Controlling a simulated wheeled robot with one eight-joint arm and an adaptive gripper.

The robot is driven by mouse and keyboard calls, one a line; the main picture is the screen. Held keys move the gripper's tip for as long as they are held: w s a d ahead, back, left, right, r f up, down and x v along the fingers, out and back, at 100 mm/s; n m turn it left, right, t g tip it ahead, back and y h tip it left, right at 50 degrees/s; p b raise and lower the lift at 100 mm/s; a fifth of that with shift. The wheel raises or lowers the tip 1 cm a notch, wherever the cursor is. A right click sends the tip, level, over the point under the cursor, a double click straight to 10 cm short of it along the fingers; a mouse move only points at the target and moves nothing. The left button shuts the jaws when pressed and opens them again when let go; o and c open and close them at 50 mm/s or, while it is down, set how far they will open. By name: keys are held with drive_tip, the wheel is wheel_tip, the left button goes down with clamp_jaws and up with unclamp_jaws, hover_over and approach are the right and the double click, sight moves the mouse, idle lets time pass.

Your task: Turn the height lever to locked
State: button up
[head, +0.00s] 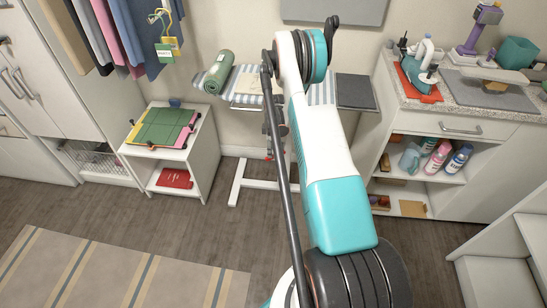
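The ironing board (247,101) stands against the back wall with a striped cover. My white and teal arm crosses in front of it and hides its middle. A small red piece (269,156) shows beneath the board, beside my arm. It may be the height lever, but it is too small and too covered to read its setting. Dark jointed parts that look like my gripper (277,132) hang just under the board's front edge, close to the red piece. My arm covers part of them, so their fingers and any contact are unclear.
A rolled green towel (218,72) lies on the board's left end. A striped rug (110,275) covers the front-left floor.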

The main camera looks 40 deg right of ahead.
wheel_tip(320, 180, down, 5)
drive_tip(key=shift+r+b, duration=0.15)
drive_tip(key=shift+b, duration=0.65)
drive_tip(key=shift+r, duration=0.1)
clamp_jaws()
drive_tip(key=t+y, duration=0.1)
drive_tip(key=r+t+y, duration=0.1)
drive_tip(key=t, duration=0.1)
drive_tip(key=shift+w+a+r, duration=0.1)
drive_tip(key=shift+w+r, duration=0.05)
drive_tip(key=shift+w, duration=0.05)
drive_tip(key=shift+w+a+r+t+y, duration=0.1)
drive_tip(key=shift+r+t+y, duration=0.3)
drive_tip(key=shift+t+y, duration=0.35)
drive_tip(key=shift+r+t+y, duration=0.35)
drive_tip(key=shift+t+y, duration=0.4)
